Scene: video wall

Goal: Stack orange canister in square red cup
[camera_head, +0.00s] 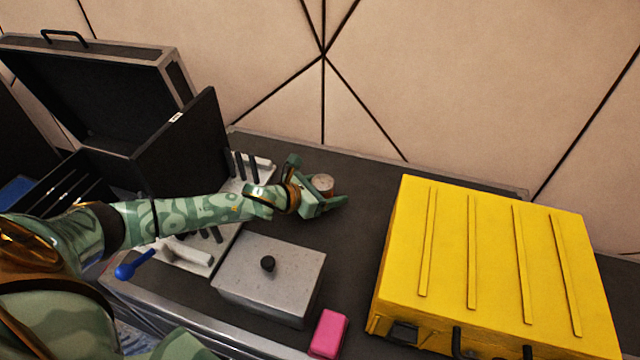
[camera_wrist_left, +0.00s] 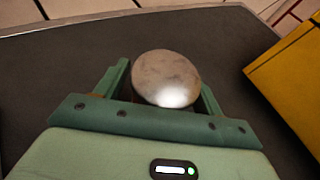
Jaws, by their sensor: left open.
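A small round canister (camera_head: 323,184) with a pale top and an orange-brown side stands on the dark counter near the back. In the left wrist view its round, greyish lid (camera_wrist_left: 167,78) lies between the two fingers. My left gripper (camera_head: 316,186) is open around the canister, with a finger on either side; I cannot tell whether they touch it. A pink-red squarish object (camera_head: 328,333) sits at the counter's front edge; it may be the square red cup, but no opening is clear. My right gripper is not in view.
A large yellow case (camera_head: 495,262) fills the right of the counter. A grey lidded box (camera_head: 268,279) stands in front of my left forearm. An open black case (camera_head: 95,95) is at the left. Dark counter is free between the canister and the yellow case.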

